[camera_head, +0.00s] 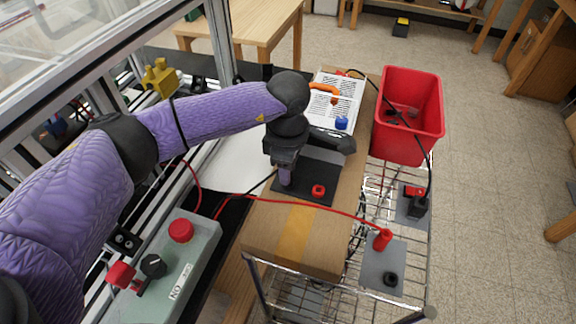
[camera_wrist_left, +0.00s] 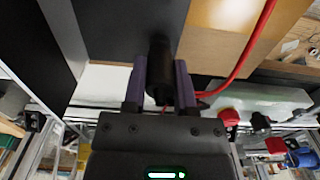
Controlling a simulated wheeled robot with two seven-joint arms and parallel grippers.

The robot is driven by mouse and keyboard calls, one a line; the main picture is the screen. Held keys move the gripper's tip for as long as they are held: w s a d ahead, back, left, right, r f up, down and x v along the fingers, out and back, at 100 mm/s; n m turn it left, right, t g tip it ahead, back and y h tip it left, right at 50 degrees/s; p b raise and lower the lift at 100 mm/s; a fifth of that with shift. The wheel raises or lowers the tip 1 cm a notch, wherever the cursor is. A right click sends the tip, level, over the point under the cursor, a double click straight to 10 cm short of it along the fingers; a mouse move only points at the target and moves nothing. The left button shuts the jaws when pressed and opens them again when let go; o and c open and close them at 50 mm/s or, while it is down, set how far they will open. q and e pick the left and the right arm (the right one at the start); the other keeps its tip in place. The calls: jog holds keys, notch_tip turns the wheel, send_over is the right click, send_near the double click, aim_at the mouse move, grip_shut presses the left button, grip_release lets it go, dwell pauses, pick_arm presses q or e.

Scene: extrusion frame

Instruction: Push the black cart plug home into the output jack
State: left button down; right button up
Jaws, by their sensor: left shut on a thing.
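My left gripper (camera_head: 285,178) points down over the left part of a black plate (camera_head: 302,196) on the cardboard-coloured box. In the left wrist view its two purple fingers (camera_wrist_left: 160,78) are shut on the black plug (camera_wrist_left: 159,58), whose far end is at the dark plate. A red jack (camera_head: 318,190) stands on this plate, just right of the gripper. Any black jack under the plug is hidden by the gripper, so I cannot tell how deep the plug sits. My right gripper is not in view.
A red plug (camera_head: 382,241) and a black jack (camera_head: 390,279) are on a grey plate of the wire cart. A red cable (camera_head: 290,201) crosses the box. A grey box with a red button (camera_head: 181,230) stands left.

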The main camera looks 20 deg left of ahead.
pick_arm(q)
jog(key=shift+f+b, duration=0.35)
dwell(0.6)
jog(key=shift+c, duration=1.6)
grip_release()
jog(key=shift+r, duration=0.1)
notch_tip(320, 180, up, 10)
jog(key=shift+f+p, duration=0.1)
jog(key=shift+p, duration=0.45)
